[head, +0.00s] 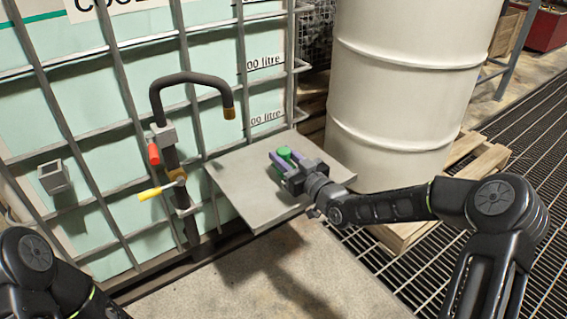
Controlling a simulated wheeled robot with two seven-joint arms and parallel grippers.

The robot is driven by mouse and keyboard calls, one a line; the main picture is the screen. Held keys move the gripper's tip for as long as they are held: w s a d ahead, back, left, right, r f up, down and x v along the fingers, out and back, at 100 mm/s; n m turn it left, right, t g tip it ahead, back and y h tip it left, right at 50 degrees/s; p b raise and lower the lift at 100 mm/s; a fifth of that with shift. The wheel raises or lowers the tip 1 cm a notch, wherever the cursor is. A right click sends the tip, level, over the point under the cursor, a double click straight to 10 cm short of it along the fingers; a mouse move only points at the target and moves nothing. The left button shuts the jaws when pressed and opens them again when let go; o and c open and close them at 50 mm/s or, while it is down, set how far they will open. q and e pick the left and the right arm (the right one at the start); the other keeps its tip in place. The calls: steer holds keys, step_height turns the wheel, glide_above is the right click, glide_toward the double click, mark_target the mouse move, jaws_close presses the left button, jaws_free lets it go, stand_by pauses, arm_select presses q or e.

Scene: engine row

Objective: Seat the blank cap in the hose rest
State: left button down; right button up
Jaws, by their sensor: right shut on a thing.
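I cannot tell whether the cap touches the plate. A small grey open box (54,177), which looks like the hose rest, is fixed to the cage bars at the left. It is well apart from the cap, and its inside is hard to make out. My left arm shows at the lower left corner, but its gripper is out of the picture.
A black hose (187,79) with a brass end arches between the box and the grey plate (243,182). A red handle (153,154) and a yellow lever (150,193) stick out below it. A cream drum (405,100) on a wooden pallet (478,170) stands right of the plate.

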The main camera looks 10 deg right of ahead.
jaws_close()
step_height(320, 180, up, 10)
steer(key=p, duration=0.3)
stand_by(0.4)
stand_by(0.5)
steer(key=s+d+m+h, duration=0.1)
steer(key=s+d, duration=0.1)
steer(key=s, duration=0.9)
steer(key=shift+s+d+f+t+h, duration=0.25)
steer(key=shift+d+t+h, duration=0.05)
steer(key=shift+d, duration=0.1)
